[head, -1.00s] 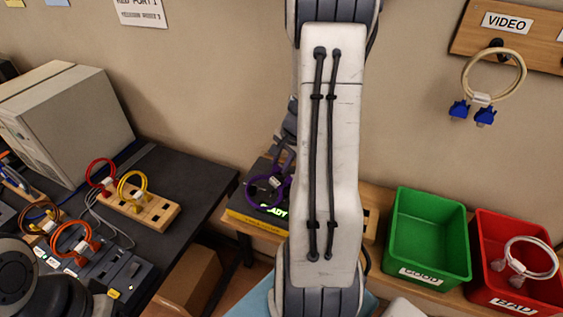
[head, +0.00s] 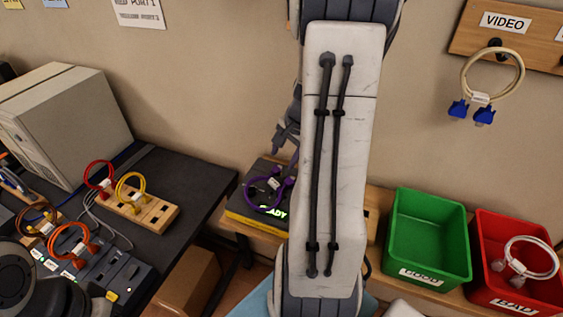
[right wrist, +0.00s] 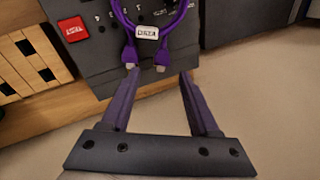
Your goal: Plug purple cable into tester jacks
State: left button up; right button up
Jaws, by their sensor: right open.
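The purple cable (head: 262,195) is a loop with a white tag, on the dark tester (head: 236,205) at the back, left of my right arm. In the right wrist view the cable (right wrist: 181,17) hangs into the picture from the top, over the tester's dark panel (right wrist: 190,40). Its two plugs show pale ends near the panel's edge; I cannot tell if either sits in a jack. My right gripper (right wrist: 159,74) is open and empty, its fingertips just short of the plugs. It also shows in the head view (head: 278,142), above the cable.
A green bin (head: 428,240) and a red bin (head: 480,255) holding a white cable stand at right. A dark desk (head: 185,170) at left carries a wooden block (head: 155,215) with red and yellow cables. A beige cable (head: 490,58) hangs on the wall.

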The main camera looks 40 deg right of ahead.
jog(key=v, duration=0.5)
jog(key=w+a+r+n+g+y, duration=0.15)
jog(key=a+n, duration=0.85)
jog(key=a, duration=1.1)
jog(key=s+a+n+g, duration=0.2)
jog(key=s+a+n, duration=1.2)
jog(key=a, duration=0.2)
jog(key=shift+s+a+f+h, duration=0.2)
jog(key=shift+s+f+h, duration=0.2)
jog(key=shift+h, duration=0.05)
